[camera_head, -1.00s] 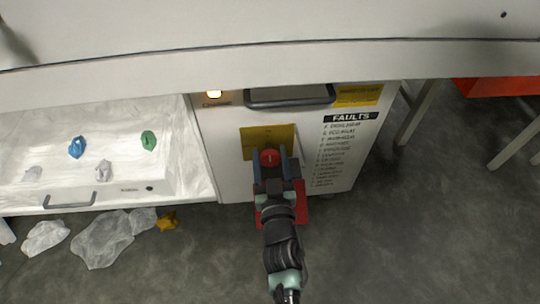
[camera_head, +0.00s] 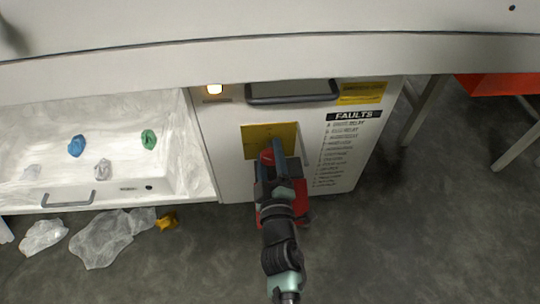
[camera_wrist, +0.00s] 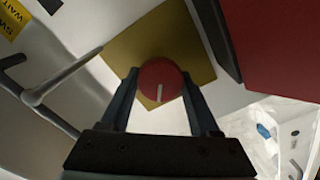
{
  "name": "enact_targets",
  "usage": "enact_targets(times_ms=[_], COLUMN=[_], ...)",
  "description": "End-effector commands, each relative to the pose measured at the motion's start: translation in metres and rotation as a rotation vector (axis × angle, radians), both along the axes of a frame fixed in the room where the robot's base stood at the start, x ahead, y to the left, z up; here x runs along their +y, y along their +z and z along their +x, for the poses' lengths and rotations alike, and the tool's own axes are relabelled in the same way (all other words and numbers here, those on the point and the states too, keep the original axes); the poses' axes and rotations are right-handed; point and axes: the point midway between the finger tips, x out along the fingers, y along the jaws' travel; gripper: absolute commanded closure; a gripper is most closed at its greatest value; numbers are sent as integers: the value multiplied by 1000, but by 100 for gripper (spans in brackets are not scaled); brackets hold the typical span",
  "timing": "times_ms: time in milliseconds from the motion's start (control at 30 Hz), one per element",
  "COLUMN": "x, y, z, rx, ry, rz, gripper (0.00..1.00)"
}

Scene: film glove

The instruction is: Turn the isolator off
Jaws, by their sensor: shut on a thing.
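The isolator's round red knob (camera_wrist: 160,78) sits on a yellow plate (camera_wrist: 135,48) on the white cabinet front. A white line on the knob runs nearly up and down in the wrist view. My gripper (camera_wrist: 160,88) is shut on the knob, with one finger on each side of it. In the head view the yellow plate (camera_head: 256,133) and part of the red knob (camera_head: 267,156) show above my gripper (camera_head: 276,162), which looks rolled and covers the rest of the knob.
A lit lamp (camera_head: 214,89) is on the cabinet's upper left. A dark handle (camera_head: 290,98) is above the plate and a FAULTS list (camera_head: 345,150) right of it. An open white drawer (camera_head: 110,187) with coloured crumpled pieces is at left. Crumpled film (camera_head: 105,240) lies on the floor.

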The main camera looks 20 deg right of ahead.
Motion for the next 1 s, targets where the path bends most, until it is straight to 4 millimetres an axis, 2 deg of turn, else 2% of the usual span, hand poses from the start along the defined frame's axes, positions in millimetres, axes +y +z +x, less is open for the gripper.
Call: enact_targets(times_ms=[500, 1000], x=[1, 1], y=[-3, -3], z=[0, 0], rx=[126, 180], ry=[1, 0], rz=[-435, -621], gripper=[94, 94])
